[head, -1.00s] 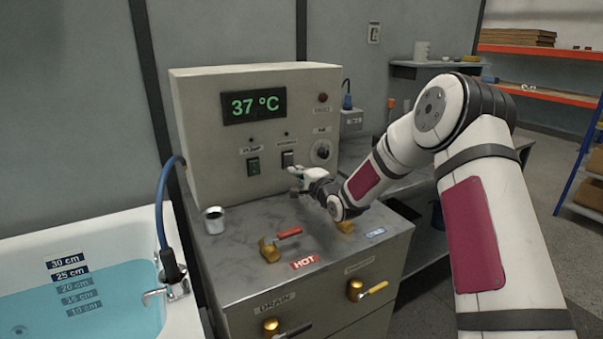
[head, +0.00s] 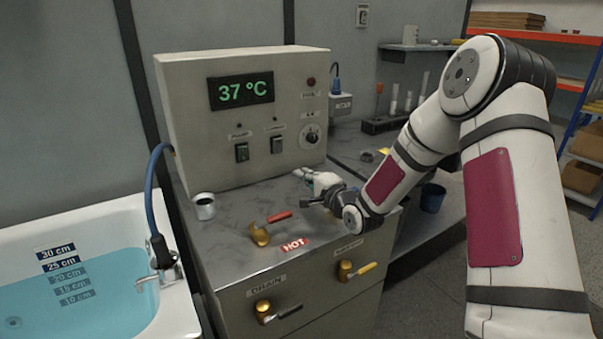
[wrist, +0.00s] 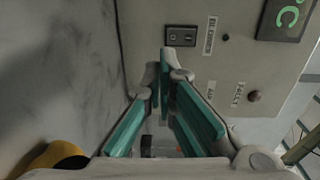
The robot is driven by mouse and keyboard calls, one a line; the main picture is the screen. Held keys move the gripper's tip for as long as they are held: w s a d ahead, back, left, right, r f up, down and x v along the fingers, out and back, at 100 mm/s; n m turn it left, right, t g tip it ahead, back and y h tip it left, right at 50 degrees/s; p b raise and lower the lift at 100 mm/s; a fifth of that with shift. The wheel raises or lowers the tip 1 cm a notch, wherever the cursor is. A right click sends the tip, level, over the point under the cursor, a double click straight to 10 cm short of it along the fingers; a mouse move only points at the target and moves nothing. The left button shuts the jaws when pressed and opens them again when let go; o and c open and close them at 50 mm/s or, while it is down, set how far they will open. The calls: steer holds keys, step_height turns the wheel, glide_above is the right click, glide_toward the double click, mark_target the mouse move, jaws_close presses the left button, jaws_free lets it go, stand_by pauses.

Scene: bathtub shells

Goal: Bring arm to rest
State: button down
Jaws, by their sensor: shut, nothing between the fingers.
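My gripper (head: 300,174) is in front of the control box, above the grey cabinet top, with its tips pointing toward the box. In the wrist view my gripper (wrist: 165,75) shows its teal-lined fingers meeting at the tips, shut and empty. The arm reaches in from the right with its elbow raised. The control box (head: 190,128) has a green "37 °C" display (head: 241,91), two rocker switches (head: 242,152) and a round dial (head: 310,134). A gap shows between the fingertips and the switches.
Drain (head: 264,310) and yellow-handled (head: 346,270) valves stick out of the cabinet front. A filled bathtub (head: 180,310) is at left. A side bench (head: 350,145) and shelf rack (head: 575,85) stand right.

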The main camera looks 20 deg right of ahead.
steer(key=shift+s+a+r+n, duration=0.1)
steer(key=shift+r+n, duration=0.2)
steer(key=s+d+r+n+g+h+p, duration=0.1)
steer(key=s+r+n+g+h, duration=0.25)
steer(key=s+r, duration=0.45)
steer(key=s+r+n+g+h+p, duration=0.2)
steer(key=s+r+n+g, duration=0.25)
steer(key=s, duration=0.75)
steer(key=s+a+r+n+g, duration=0.1)
steer(key=s+n+g, duration=0.1)
steer(key=s, duration=1.2)
steer(key=s+a+r+n+g+p, duration=0.1)
steer(key=s+n, duration=0.3)
steer(key=s, duration=1.1)
steer(key=shift+r+g+y+p, duration=0.3)
steer(key=shift+g+y, duration=0.05)
steer(key=shift+g, duration=0.35)
